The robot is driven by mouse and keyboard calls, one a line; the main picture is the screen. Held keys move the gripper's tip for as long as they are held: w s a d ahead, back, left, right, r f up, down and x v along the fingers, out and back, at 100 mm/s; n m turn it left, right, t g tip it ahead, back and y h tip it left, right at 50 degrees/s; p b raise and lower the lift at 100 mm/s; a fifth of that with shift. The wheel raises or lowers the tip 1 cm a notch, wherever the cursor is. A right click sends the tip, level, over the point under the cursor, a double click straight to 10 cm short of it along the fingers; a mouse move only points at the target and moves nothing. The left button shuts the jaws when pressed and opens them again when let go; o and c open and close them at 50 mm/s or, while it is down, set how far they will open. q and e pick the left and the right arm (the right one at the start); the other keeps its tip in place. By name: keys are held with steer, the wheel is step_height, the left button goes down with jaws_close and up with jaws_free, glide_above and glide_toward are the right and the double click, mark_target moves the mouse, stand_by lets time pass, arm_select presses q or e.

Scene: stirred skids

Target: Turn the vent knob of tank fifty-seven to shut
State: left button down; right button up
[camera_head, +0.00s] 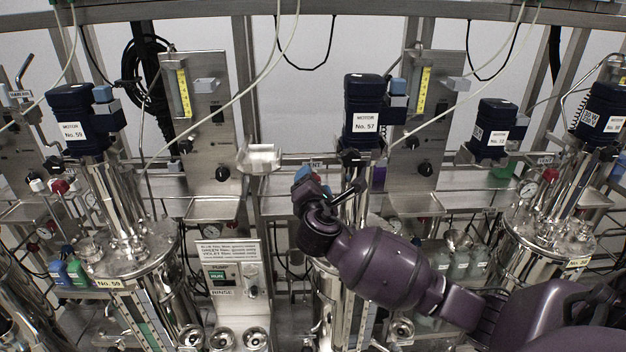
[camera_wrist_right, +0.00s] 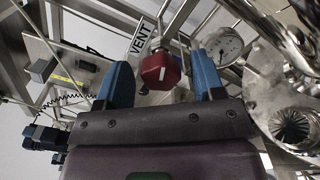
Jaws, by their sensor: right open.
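The No. 57 motor (camera_head: 363,112) stands above its steel tank in the middle of the head view. My right arm crosses in front of this tank, and its gripper (camera_head: 312,182) is beside the column below the motor. In the wrist view a dark red knob (camera_wrist_right: 161,71) with a short white mark sits near a VENT label (camera_wrist_right: 143,37). My right gripper (camera_wrist_right: 161,62) is open, with one blue finger on each side of the knob and gaps showing on both sides. In the head view my gripper and arm hide this knob. My left gripper is not in view.
A round gauge (camera_wrist_right: 222,45) is close to the right finger in the wrist view, with steel tubing around it. Tank 59's motor (camera_head: 78,120) is at left and another motor (camera_head: 492,128) at right. A pump box (camera_head: 236,278) stands below left of my gripper.

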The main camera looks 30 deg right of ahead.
steer(key=shift+w+d, duration=0.35)
steer(key=shift+w, duration=0.1)
steer(key=c, duration=0.9)
